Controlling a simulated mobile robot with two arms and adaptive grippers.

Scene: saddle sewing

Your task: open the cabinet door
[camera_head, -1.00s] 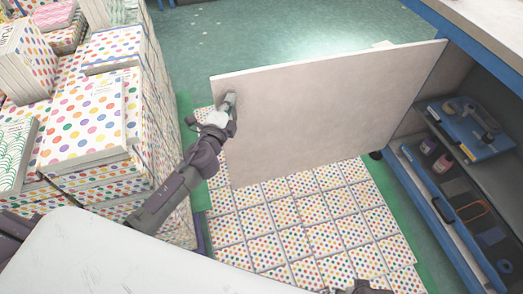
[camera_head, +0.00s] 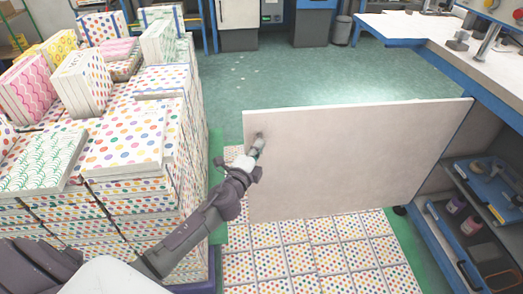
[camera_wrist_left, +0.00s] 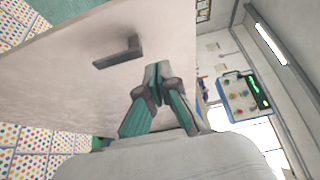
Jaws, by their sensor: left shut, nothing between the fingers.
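The cabinet door (camera_head: 350,155) is a pale flat panel. It stands swung wide open from the blue-framed cabinet at the right, whose inside shelves show. My left gripper (camera_head: 257,145) is at the door's free left side, in front of its face. In the left wrist view the gripper (camera_wrist_left: 158,72) is shut and empty. The dark bar handle (camera_wrist_left: 118,52) is just beyond and left of the fingertips, on the door (camera_wrist_left: 60,85), not between them. I cannot tell whether the fingertips touch the door. My right gripper is out of view.
Stacks of dotted boxes (camera_head: 130,145) stand on the left, close to my left arm. Dotted packs (camera_head: 290,262) cover the floor below the door. A shelf with a blue tool (camera_head: 492,185) shows in the cabinet. Green floor (camera_head: 300,80) is clear behind the door.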

